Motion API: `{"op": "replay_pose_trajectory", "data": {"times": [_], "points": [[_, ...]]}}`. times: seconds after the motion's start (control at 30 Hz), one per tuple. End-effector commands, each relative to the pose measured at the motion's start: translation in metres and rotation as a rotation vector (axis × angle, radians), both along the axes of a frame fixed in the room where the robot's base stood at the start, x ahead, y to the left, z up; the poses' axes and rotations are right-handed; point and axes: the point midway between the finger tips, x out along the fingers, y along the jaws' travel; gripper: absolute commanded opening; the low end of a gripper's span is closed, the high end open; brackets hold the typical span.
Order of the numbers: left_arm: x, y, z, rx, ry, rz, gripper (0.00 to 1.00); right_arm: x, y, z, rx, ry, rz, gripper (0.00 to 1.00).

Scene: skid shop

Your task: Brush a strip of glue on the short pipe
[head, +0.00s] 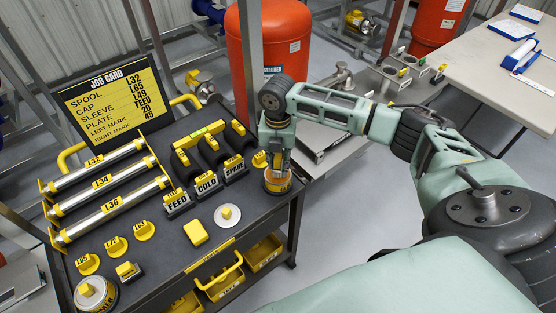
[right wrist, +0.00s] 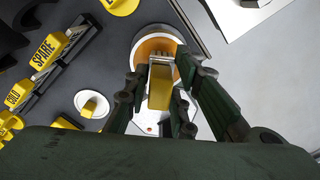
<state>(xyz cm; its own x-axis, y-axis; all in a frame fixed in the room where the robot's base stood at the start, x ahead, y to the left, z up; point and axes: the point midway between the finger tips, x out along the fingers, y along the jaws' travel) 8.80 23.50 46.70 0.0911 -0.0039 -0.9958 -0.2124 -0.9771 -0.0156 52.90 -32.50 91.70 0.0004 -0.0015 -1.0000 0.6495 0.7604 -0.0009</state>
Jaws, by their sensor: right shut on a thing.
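Three silver pipes with yellow end flanges lie side by side at the left of the dark cart. The one labelled L32 (head: 97,163) is the rearmost and looks shortest. The L34 pipe (head: 106,182) and L36 pipe (head: 113,208) lie in front of it. A round pot (head: 277,183) with a yellow band and orange-brown contents stands at the cart's right edge. My right gripper (head: 279,160) is above the pot, pointing down. In the right wrist view its fingers are shut on a yellow brush handle (right wrist: 160,88), over the pot's opening (right wrist: 148,45). My left gripper is out of view.
A job card (head: 117,92) stands at the cart's back. Labelled plates FEED (head: 178,204), COLD and SPARE sit mid-cart. Yellow caps (head: 144,230), a white disc (head: 227,215) and a yellow block (head: 196,232) lie in front. A red tank (head: 270,50) stands behind.

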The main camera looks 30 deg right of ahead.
Motion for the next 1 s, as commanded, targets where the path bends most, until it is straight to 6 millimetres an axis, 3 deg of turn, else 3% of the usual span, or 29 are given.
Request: {"op": "replay_pose_trajectory", "data": {"times": [1.0], "points": [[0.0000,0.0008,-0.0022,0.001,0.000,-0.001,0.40,0.0002,0.0002,-0.0064,0.000,0.000,0.000,0.02]]}}
